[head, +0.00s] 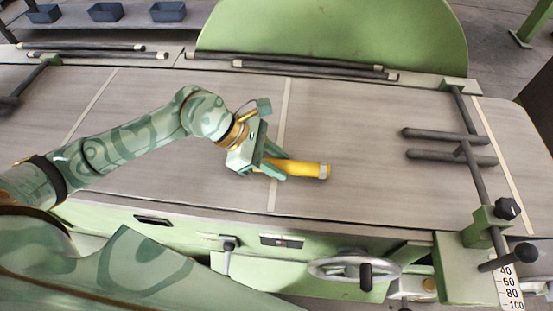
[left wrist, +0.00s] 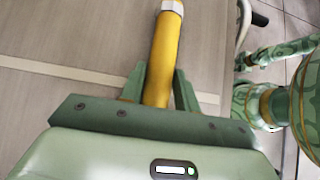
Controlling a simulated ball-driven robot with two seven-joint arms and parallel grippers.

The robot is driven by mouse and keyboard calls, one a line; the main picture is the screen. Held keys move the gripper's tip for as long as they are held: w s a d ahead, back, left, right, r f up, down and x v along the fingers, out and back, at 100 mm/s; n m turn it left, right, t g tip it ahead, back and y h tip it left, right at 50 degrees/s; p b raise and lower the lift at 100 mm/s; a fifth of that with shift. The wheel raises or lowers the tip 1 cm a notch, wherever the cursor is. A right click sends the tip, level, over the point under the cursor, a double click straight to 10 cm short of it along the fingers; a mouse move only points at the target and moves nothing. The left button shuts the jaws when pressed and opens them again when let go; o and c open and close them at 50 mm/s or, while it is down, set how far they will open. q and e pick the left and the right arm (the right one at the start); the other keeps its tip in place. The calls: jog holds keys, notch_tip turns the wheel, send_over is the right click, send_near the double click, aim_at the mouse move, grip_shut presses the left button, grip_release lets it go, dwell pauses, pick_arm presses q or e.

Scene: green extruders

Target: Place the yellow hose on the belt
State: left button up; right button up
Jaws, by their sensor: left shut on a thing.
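The yellow hose (head: 300,168) is a short tube with a pale end cap. My left gripper (head: 278,168) is shut on it, and the hose points right from the fingers in the head view. In the left wrist view the hose (left wrist: 164,55) runs up between the two green fingers (left wrist: 160,88). The grey belt (head: 350,120) lies beneath the gripper and hose. I cannot tell whether the hose touches the belt. The hose's near end is hidden by the gripper. My right gripper does not show in the head view.
Dark guide rods (head: 445,136) stick out over the belt at the right from a post bar. Dark rails (head: 310,66) line the far edge, before a green rounded panel (head: 340,25). A handwheel (head: 354,268) is on the near side.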

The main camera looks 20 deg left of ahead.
pick_arm(q)
jog(key=o, duration=1)
jog(key=shift+f, duration=0.1)
jog(key=shift+o, duration=0.2)
jog(key=p+v, duration=0.1)
jog(key=v, duration=1.1)
jog(key=shift+a, duration=0.1)
